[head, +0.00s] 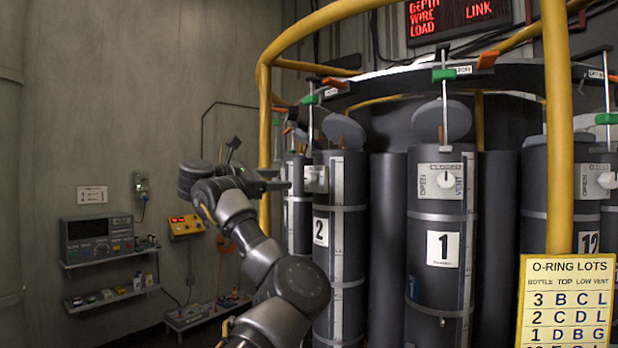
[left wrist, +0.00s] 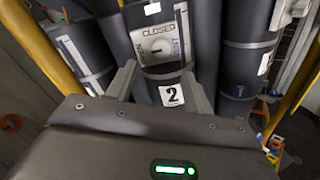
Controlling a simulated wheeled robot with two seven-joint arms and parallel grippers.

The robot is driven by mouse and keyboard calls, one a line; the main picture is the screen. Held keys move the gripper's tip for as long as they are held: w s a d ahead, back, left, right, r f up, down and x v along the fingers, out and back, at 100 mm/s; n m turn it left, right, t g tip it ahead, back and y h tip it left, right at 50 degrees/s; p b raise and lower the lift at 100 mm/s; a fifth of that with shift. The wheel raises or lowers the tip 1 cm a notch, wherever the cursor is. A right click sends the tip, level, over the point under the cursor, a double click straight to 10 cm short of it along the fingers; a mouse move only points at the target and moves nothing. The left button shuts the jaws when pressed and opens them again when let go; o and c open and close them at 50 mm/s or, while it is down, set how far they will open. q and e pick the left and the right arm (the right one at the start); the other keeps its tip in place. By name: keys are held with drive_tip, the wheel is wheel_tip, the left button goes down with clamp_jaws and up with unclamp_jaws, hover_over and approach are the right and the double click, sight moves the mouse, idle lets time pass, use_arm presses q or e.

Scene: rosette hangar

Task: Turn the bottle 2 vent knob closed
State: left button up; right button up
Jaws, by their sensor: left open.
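Bottle 2 (head: 340,250) is a dark grey cylinder with a white "2" label; it also shows in the left wrist view (left wrist: 165,72). Its vent knob (left wrist: 157,47) is a round light knob on a white plate marked CLOSED at the top and OPEN at the left. The mark on the knob looks roughly level, not pointing up to CLOSED. In the head view the knob (head: 320,179) shows from the side. My left gripper (head: 282,186) is open and empty, just left of the knob and apart from it. In the left wrist view its fingers (left wrist: 158,82) spread below the knob.
Bottle 1 (head: 441,270) with its own knob (head: 444,181) stands to the right. A yellow post (head: 264,130) rises close to my left gripper. A yellow lot chart (head: 565,300) is at lower right. Wall shelves (head: 110,255) with instruments are at left.

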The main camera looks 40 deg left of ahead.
sight(307, 179)
use_arm(q)
drive_tip(key=p+x, duration=0.4)
drive_tip(key=x, duration=0.4)
drive_tip(key=shift+w+d+r, duration=0.1)
drive_tip(key=shift+w+r, duration=0.05)
drive_tip(key=shift+w, duration=0.05)
drive_tip(key=shift+w+d, duration=0.1)
drive_tip(key=shift+w, duration=0.25)
drive_tip(key=c, duration=1)
